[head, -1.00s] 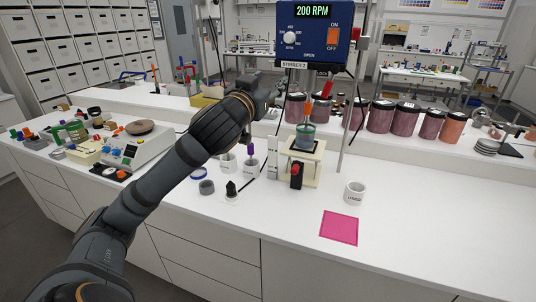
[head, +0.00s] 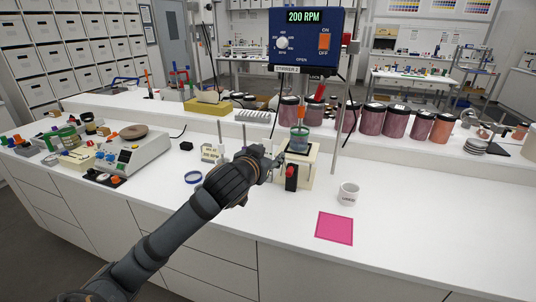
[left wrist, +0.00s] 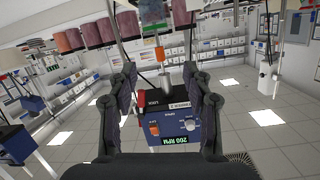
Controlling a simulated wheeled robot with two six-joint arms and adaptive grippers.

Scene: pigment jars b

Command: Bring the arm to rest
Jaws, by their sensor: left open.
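My left arm (head: 190,215) reaches in from the lower left in the head view. The blue stirrer (left wrist: 178,122) shows upside down beyond and between the fingers there. My right gripper is in neither view.
A white mug (head: 348,194) and a pink square (head: 334,228) lie to the right. Several dark-lidded jars (head: 371,120) line the raised shelf. The front right bench is clear.

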